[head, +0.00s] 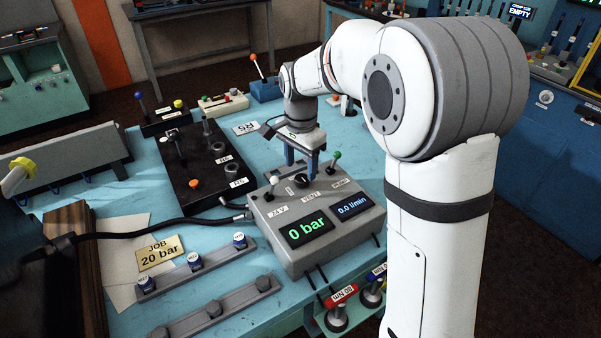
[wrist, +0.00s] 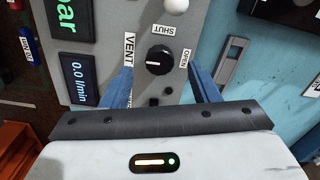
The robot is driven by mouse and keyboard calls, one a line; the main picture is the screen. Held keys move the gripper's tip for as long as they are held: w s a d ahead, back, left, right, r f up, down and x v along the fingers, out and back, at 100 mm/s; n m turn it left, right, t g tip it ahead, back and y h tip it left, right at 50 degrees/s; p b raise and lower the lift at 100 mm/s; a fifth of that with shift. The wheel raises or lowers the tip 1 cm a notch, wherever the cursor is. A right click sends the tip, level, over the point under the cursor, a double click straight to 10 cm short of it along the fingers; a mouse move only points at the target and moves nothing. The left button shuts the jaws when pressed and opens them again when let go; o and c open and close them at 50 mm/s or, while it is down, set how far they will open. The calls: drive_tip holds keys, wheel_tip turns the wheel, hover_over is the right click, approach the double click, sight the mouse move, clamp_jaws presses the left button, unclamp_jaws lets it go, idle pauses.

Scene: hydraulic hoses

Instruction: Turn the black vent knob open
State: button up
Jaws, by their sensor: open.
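The black vent knob (head: 301,181) sits on top of the grey control box (head: 283,266), among its levers. In the wrist view the knob (wrist: 159,61) shows a white pointer line on its left half, on the side of the VENT label (wrist: 130,49). The SHUT label (wrist: 162,29) is above it and the OPEN label (wrist: 184,58) to its right. My gripper (head: 302,168) points down over the knob, and in the wrist view its blue fingers (wrist: 160,70) are open, one on each side with gaps. I cannot tell whether the fingertips reach down to knob height.
A white-tipped lever (head: 274,180) and a green-tipped lever (head: 336,157) flank the knob closely. The box's displays read 0 bar (head: 306,229) and 0.0 l/min (head: 352,206). A black hose (head: 150,227) runs to the box's left side. A black valve block (head: 200,168) stands behind left.

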sight(301, 178)
drive_tip(key=shift+r, duration=2.1)
